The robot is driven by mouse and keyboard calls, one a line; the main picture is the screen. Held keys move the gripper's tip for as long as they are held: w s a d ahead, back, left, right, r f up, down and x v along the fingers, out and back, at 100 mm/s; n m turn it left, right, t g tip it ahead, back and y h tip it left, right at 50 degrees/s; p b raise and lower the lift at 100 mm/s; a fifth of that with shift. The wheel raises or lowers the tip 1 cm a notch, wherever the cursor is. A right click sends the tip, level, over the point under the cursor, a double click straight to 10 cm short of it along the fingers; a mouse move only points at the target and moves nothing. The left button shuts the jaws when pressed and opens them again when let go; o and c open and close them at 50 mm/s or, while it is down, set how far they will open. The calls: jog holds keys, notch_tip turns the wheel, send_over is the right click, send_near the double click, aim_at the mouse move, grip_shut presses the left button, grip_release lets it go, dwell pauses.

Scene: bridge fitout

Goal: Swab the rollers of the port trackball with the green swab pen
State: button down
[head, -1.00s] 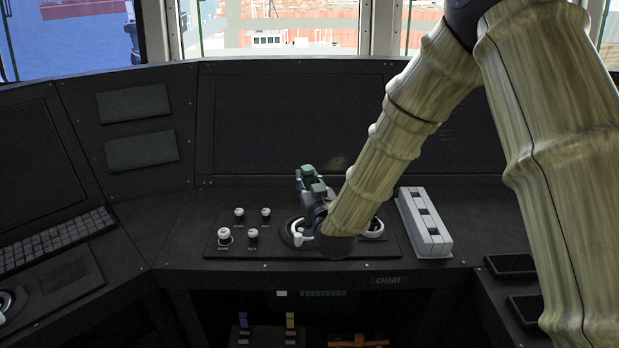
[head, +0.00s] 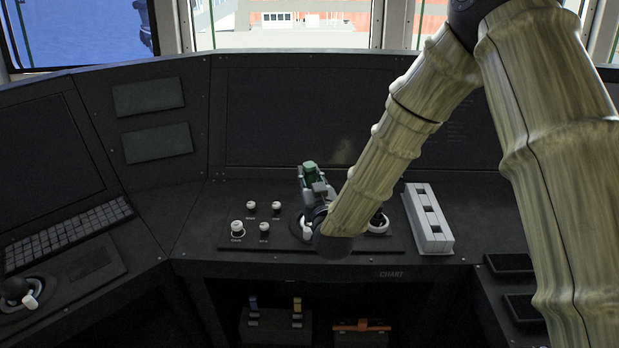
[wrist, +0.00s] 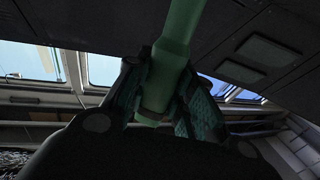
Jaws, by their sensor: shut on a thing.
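My gripper (wrist: 155,95) is shut on the green swab pen (wrist: 178,45), which runs up out of the wrist view between the fingers. In the head view the pen's green end (head: 309,168) shows above my gripper (head: 313,186), over the middle console. The pen's tip is not visible. A round ringed unit (head: 12,288) with a white lever, possibly the port trackball, sits at the lower left, well apart from my gripper. Another ringed unit (head: 378,223) is on the middle panel. One more white lever (head: 308,231) shows there, partly hidden by my wrist.
Several white knobs (head: 237,228) stand left of my gripper, and a white switch box (head: 428,218) to its right. A keyboard (head: 68,234) lies on the left console. A shelf below holds an orange-handled case (head: 361,328). The console between keyboard and knobs is clear.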

jog(key=shift+f, duration=0.15)
jog(key=shift+f+b, duration=2.15)
jog(key=shift+f, duration=0.5)
jog(key=shift+f, duration=0.2)
jog(key=shift+s+d+b, duration=0.15)
jog(key=shift+s+b, duration=0.1)
jog(key=shift+b, duration=0.05)
jog(key=shift+w+a, duration=0.25)
jog(key=shift+w, duration=0.15)
jog(key=shift+s+d+b, duration=0.25)
jog(key=shift+s+b, duration=0.1)
jog(key=shift+s, duration=0.1)
dwell(2.4)
jog(key=shift+w+a, duration=0.25)
jog(key=shift+w, duration=0.25)
dwell(0.4)
jog(key=shift+r, duration=0.15)
